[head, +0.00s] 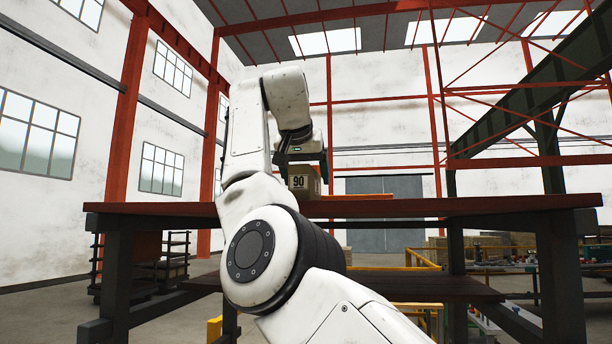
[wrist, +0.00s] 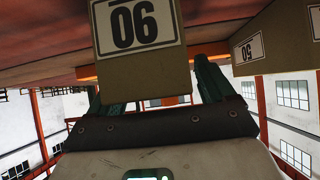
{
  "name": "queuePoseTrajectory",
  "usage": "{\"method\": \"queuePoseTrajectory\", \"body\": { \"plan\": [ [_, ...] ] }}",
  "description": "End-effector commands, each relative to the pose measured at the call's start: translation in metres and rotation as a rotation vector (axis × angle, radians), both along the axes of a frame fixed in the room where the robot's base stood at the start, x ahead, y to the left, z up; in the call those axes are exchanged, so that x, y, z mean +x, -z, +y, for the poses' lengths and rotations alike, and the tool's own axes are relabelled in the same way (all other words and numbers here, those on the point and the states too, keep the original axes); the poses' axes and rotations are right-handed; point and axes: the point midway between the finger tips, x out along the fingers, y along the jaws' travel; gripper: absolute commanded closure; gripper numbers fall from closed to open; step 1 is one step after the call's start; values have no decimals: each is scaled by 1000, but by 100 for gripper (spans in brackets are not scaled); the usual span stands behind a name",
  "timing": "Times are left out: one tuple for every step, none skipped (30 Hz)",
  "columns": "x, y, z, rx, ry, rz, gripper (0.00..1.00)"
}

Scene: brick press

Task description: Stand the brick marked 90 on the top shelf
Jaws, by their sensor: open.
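The brick marked 90 (head: 299,183) is tan with a white label and stands upright on the top shelf (head: 420,207) in the head view. My gripper (head: 305,170) is above it, open, with dark fingers reaching down at either side. The wrist view is upside down: the brick (wrist: 142,65) shows its inverted label between my gripper's green fingers (wrist: 162,85). I cannot tell whether either finger touches the brick. The shelf's reddish surface (wrist: 40,40) fills the upper left there.
A second labelled brick (wrist: 265,40) is at the right in the wrist view; my arm probably hides it in the head view. An orange strip (head: 357,196) lies along the shelf. A lower shelf (head: 420,286) is below. The top shelf looks clear to the right.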

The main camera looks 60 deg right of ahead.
Motion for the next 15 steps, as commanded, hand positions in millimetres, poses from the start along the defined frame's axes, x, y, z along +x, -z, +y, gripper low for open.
{"method": "queuePoseTrajectory", "body": {
  "plan": [
    [-1, -3, 4, -2, -1, -1, 18],
    [-2, -5, 7, -2, -1, -1, 18],
    [-4, -9, 11, -3, 0, -3, 18],
    [-5, -12, 15, -4, 0, -3, 18],
    [-7, -15, 19, -3, 0, -3, 18],
    [-9, -20, 25, -3, 0, -3, 18],
    [-10, -24, 29, -4, 0, -3, 18],
    [-12, -28, 34, -4, 0, -3, 18],
    [-14, -33, 40, -4, -1, -4, 18],
    [-15, -37, 44, -4, -1, -4, 18],
    [-17, -40, 49, -4, -1, -4, 18],
    [-19, -45, 54, -3, -2, -2, 18],
    [-20, -47, 58, -4, -2, -3, 18],
    [-21, -50, 61, -5, -1, -2, 18],
    [-23, -54, 65, -3, -2, -2, 18]
  ]
}}
